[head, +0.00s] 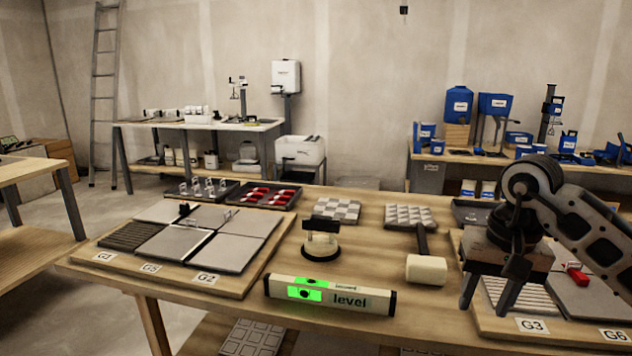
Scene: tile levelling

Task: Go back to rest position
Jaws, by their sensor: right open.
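My right gripper (487,292) comes in from the right on its arm. Its fingers point down, apart and empty, above the near left part of the right tile board. My left gripper is not in the head view. On the wooden table (375,205) lies a level (330,295) with green windows at the front edge. Behind it stands a suction cup (321,242) with a dark handle. A mallet (427,268) with a pale head lies to the right of it, its dark handle pointing away.
The left board (178,283) carries grey tiles (185,244). The right board (590,335), also with tiles, is partly hidden by my right arm. Trays with clips (203,189) and red wedges (258,195) sit at the back left. Sample tiles (337,210) lie at the back.

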